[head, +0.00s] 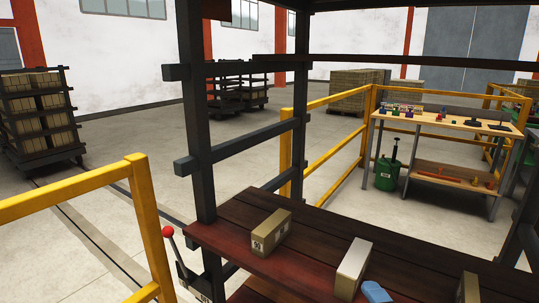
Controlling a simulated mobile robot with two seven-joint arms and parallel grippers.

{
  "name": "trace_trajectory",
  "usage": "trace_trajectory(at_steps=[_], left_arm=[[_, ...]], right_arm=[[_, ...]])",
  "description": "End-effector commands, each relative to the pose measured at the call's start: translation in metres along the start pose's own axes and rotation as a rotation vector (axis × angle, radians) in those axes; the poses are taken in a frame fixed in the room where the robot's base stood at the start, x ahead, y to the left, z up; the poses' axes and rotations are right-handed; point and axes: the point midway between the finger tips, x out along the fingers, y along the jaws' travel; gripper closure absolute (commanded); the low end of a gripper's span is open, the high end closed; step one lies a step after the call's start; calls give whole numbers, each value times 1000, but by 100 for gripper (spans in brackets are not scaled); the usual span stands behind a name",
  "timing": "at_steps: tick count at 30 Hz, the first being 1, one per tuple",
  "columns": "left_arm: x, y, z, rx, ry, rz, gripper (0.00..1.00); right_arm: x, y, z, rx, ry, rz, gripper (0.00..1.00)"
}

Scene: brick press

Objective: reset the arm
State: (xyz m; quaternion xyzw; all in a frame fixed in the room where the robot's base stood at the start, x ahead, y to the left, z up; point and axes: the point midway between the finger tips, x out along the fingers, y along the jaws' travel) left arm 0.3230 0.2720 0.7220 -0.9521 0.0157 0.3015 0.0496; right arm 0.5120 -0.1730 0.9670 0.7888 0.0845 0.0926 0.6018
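Neither of my grippers nor my arms show in the head view. A lever with a red ball knob (168,231) stands at the left end of the dark wooden table (222,236), its dark shaft leaning and its base low beside the frame. A tan brick (271,233) with dark markings lies on the table. A second, pale-topped brick (353,268) lies to its right. A third brick (470,289) is cut off by the bottom edge. A small blue item (376,292) lies beside the second brick; I cannot tell what it is.
Dark posts (198,120) and beams frame the table. Yellow railings (152,225) stand at the left and behind. A workbench (440,122) with tools and a green canister (388,172) stands at the back right. A loaded brick rack (40,115) is far left. Open floor lies between.

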Motion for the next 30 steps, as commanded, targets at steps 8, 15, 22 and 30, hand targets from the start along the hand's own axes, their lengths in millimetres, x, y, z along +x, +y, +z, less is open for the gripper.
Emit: trace_trajectory(at_steps=[8,15,22,30], left_arm=[[1,0,-4,2,9,1,57],[0,0,-2,1,3,0,57],[-4,-1,4,-1,-9,-2,57],[-3,0,4,-4,-8,-2,57]], right_arm=[[-92,-70,69,507,-516,-305,22],[-187,-115,87,838,-915,-508,22],[-244,-131,84,996,-1140,-611,22],[-292,-139,74,1113,-1329,-692,22]])
